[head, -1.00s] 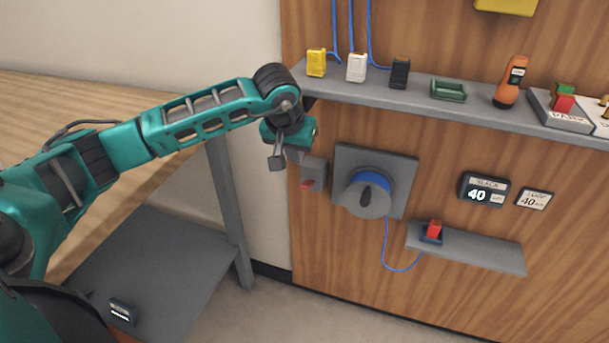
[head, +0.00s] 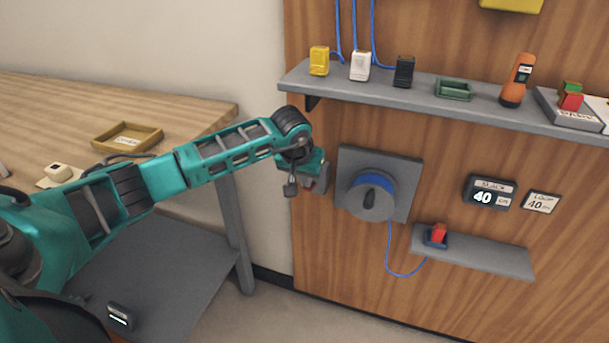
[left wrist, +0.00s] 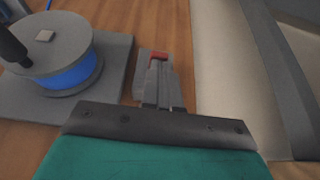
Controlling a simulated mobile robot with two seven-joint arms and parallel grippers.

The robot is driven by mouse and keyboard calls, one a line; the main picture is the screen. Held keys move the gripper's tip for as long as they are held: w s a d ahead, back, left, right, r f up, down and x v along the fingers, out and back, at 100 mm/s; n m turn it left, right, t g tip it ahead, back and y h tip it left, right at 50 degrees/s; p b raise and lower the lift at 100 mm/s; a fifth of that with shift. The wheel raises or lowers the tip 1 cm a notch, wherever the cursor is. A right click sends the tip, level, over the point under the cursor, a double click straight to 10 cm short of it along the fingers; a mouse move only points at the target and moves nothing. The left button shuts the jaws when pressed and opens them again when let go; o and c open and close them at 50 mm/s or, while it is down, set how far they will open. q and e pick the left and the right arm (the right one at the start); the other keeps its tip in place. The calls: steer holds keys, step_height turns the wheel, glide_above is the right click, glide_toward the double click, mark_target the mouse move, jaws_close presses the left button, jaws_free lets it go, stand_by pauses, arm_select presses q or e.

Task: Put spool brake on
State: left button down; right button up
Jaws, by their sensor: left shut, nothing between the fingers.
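The cable spool (head: 371,197) with blue cable sits on a grey square plate on the wooden wall panel. It also shows at upper left in the left wrist view (left wrist: 68,72). Beside the plate, on its left, is a small grey brake box (head: 322,180), partly hidden by my gripper. Its red part (left wrist: 158,56) shows just beyond my fingertips in the left wrist view. My left gripper (head: 290,189) is shut and empty, in front of the brake box. I cannot tell whether it touches the red part. My right gripper is not in view.
Above is a grey shelf (head: 395,92) with several connectors, a green tray (head: 454,90) and an orange tool (head: 517,80). A lower small shelf (head: 480,254) holds a red-and-blue plug (head: 437,235). A wooden table (head: 190,110) stands left.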

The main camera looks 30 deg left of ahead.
arm_select(q)
steer(key=shift+s+f, duration=0.3)
steer(key=shift+f, duration=0.05)
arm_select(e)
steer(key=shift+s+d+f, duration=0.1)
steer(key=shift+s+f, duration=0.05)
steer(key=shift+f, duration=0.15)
arm_select(q)
steer(key=shift+s+d+f+b, duration=0.15)
steer(key=shift+s+f+b, duration=0.3)
steer(key=shift+f+b, duration=0.35)
steer(key=shift+s+d+f+b, duration=0.1)
steer(key=shift+s+f+b, duration=0.25)
steer(key=shift+f+b, duration=0.25)
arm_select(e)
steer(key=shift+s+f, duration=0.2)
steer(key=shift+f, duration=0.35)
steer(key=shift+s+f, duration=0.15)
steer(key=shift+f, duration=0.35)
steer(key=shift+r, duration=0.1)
arm_select(q)
steer(key=shift+r+p, duration=0.65)
steer(key=shift+r, duration=0.05)
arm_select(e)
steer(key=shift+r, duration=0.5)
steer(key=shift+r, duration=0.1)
